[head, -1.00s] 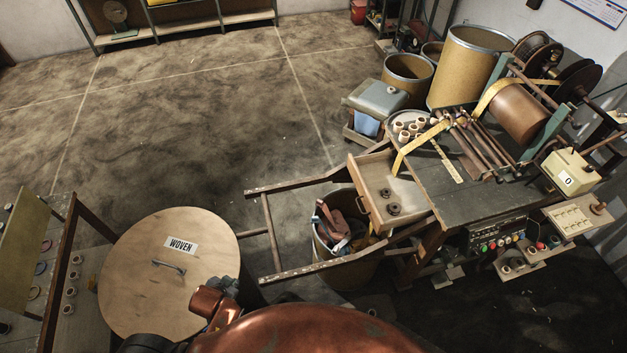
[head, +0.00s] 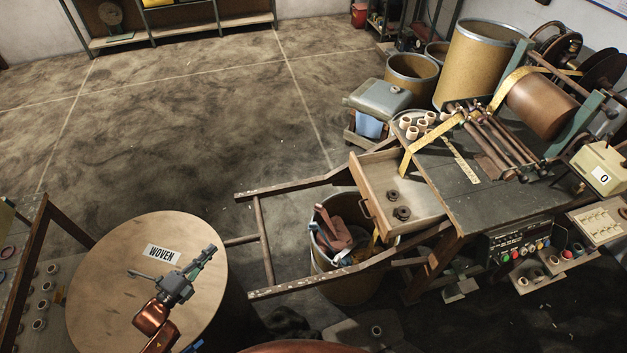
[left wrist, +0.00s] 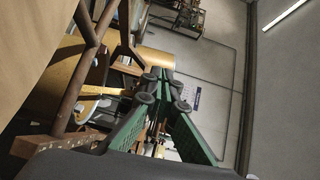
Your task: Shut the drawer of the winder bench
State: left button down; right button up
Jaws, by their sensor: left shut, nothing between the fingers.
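The winder bench (head: 462,206) stands at the right in the head view. Its wooden drawer (head: 380,168) is pulled out on the bench's left side, with a handle on its front and two dark round parts inside. My left gripper (head: 208,254) is shut and empty. In the head view it shows over the round wooden lid marked WOVEN, well to the left of the drawer and apart from it. Its fingers also show in the left wrist view (left wrist: 166,84), where the drawer cannot be made out clearly. My right gripper is not in view.
The round WOVEN lid (head: 105,262) is at the lower left. A wooden frame (head: 290,186) juts left from the bench below the drawer, around a bin (head: 340,285) with scraps. Tall drums (head: 475,65) stand behind the bench. The floor at upper left is clear.

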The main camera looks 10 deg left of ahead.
aim_at(375, 174)
jog(key=u, duration=1.35)
jog(key=i, duration=0.7)
jog(key=z, duration=2.75)
